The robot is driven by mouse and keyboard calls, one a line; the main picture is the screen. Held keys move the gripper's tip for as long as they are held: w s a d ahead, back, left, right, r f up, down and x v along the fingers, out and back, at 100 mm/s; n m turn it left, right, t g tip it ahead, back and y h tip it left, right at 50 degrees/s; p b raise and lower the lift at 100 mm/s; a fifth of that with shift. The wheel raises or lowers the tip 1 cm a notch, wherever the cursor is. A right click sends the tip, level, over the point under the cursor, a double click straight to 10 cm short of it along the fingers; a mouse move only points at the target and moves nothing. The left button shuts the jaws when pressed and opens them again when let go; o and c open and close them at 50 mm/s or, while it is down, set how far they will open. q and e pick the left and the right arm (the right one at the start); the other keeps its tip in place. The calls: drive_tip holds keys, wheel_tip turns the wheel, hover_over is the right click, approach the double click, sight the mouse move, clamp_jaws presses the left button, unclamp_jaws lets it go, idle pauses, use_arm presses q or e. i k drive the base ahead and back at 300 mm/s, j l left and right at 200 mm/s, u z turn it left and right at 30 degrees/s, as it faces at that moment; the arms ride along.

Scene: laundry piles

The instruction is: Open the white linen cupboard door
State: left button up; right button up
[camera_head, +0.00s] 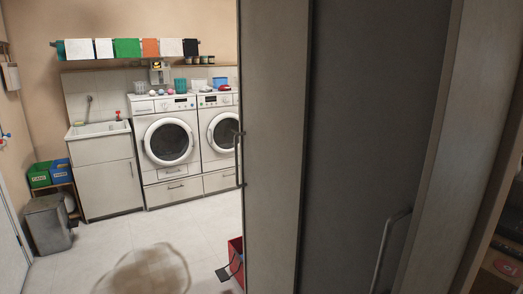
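A tall pale cupboard, which looks like the white linen cupboard (272,150), fills the right half of the head view, very close to me. Its pale panel stands upright beside a wide, dark grey, shaded surface (375,120). I cannot tell whether that surface is a door face or the inside. A long bar handle (384,250) shows low on the dark surface. A small dark handle-like part (238,150) sticks out at the pale panel's left edge. How far any door stands open is unclear. Neither of my grippers is in view.
Two white washing machines (166,143) and a sink cabinet (106,178) stand along the back wall. A grey bin (47,224) is at the left. A red container (236,258) sits by the cupboard's foot. A beige patch or heap (146,271) lies on the otherwise clear floor.

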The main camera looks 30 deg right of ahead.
sight(276, 35)
drive_tip(key=z, duration=0.35)
drive_tip(key=i+l+z, duration=0.2)
drive_tip(key=z, duration=0.25)
drive_tip(key=i+z, duration=0.65)
drive_tip(key=z, duration=0.2)
drive_tip(key=i, duration=0.35)
